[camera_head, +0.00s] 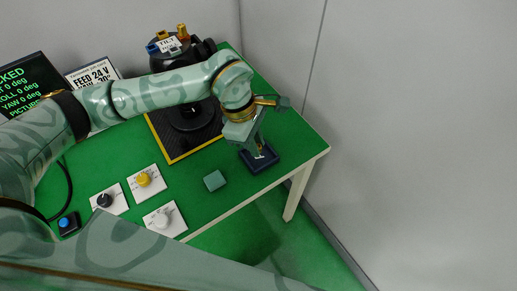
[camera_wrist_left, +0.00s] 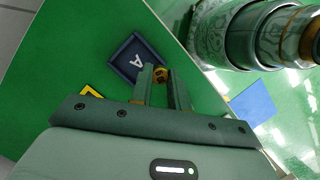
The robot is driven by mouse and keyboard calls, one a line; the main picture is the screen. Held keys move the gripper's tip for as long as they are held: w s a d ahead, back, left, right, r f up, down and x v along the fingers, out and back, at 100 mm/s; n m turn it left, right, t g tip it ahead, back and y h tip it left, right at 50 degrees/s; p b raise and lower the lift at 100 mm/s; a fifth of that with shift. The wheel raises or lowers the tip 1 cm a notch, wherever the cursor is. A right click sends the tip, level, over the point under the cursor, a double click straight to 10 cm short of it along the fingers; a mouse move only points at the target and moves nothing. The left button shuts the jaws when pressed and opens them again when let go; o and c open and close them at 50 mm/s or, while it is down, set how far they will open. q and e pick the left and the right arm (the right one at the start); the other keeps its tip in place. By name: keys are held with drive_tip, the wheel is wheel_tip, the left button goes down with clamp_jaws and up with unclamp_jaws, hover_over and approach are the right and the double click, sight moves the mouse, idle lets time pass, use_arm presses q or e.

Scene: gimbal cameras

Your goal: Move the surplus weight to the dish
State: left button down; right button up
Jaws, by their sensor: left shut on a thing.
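The dark blue square dish (camera_head: 267,166) sits near the right corner of the green table. In the left wrist view the dish (camera_wrist_left: 123,72) shows a white letter A inside. My left gripper (camera_head: 258,151) points down at the dish in the head view. In the left wrist view, my left gripper (camera_wrist_left: 163,76) is shut on a small brass weight (camera_wrist_left: 160,74), beside the dish's edge in the picture. I cannot tell whether the weight touches the dish. My right gripper is not in view.
A black gimbal device (camera_head: 190,115) stands on a yellow-edged black mat. A teal block (camera_head: 214,180) lies near the dish. Yellow (camera_head: 143,179), black (camera_head: 105,200) and white (camera_head: 163,218) knobs sit on white plates. A screen (camera_head: 35,85) stands at the back left. The table's right edge is close.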

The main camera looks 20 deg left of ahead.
use_arm(q)
drive_tip(key=w+f, duration=0.1)
drive_tip(key=w+f+b, duration=0.1)
drive_tip(key=f, duration=0.1)
drive_tip(key=w+f, duration=0.1)
drive_tip(key=f, duration=0.1)
drive_tip(key=shift+w+a+f, duration=0.15)
drive_tip(key=shift+w+a, duration=0.15)
drive_tip(key=shift+a, duration=0.1)
wheel_tip(320, 180, down, 3)
drive_tip(key=shift+w+f+b, duration=0.15)
drive_tip(key=shift+b, duration=0.7)
drive_tip(key=c, duration=1.3)
unclamp_jaws()
drive_tip(key=shift+c, duration=0.2)
drive_tip(key=p+v, duration=0.3)
drive_tip(key=v, duration=0.9)
